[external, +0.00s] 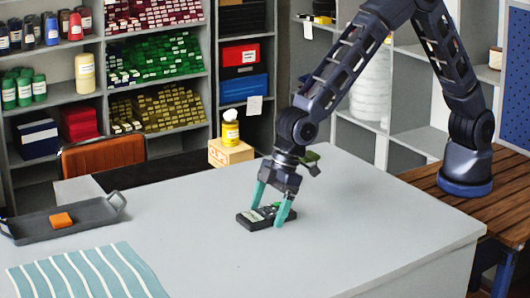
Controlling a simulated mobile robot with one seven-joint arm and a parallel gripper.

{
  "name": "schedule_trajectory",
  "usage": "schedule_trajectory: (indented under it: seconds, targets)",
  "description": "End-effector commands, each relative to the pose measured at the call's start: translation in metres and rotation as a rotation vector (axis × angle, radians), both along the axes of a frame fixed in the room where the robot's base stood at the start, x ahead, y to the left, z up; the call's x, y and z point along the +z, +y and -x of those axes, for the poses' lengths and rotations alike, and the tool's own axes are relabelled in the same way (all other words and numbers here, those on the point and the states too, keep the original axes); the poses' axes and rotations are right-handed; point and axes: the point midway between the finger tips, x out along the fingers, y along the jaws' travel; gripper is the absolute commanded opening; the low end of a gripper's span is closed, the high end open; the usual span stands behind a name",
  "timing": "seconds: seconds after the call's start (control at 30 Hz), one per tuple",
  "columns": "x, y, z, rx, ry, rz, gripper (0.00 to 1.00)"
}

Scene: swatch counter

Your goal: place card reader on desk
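The card reader (262,215) is a small black device with a light patch on top. It is at the surface of the grey desk (330,240), near the middle; I cannot tell if it rests fully on it. My gripper (271,212) points down over the card reader, with one teal finger on each side of it. The fingers are apart by about the reader's width. Whether they press on it is too small to tell.
A dark tray (95,213) with an orange block (61,220) stands at the left. A striped cloth (90,275) lies in front of it. A wooden box (230,152) with a yellow bottle (230,132) stands at the back edge. The desk's right side is clear.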

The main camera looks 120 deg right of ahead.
Motion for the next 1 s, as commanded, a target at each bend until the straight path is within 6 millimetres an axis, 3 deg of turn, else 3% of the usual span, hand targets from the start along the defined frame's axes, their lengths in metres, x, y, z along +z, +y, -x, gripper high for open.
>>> schedule_trajectory:
  seconds: [0.27,0.43,1.0]
  targets:
    - [0.001,0.0,0.0,0.0,-0.001,0.0,0.89]
    - [0.013,0.0,0.003,0.0,-0.002,0.0,0.89]
    - [0.101,0.0,0.04,0.0,-0.002,0.0,0.89]
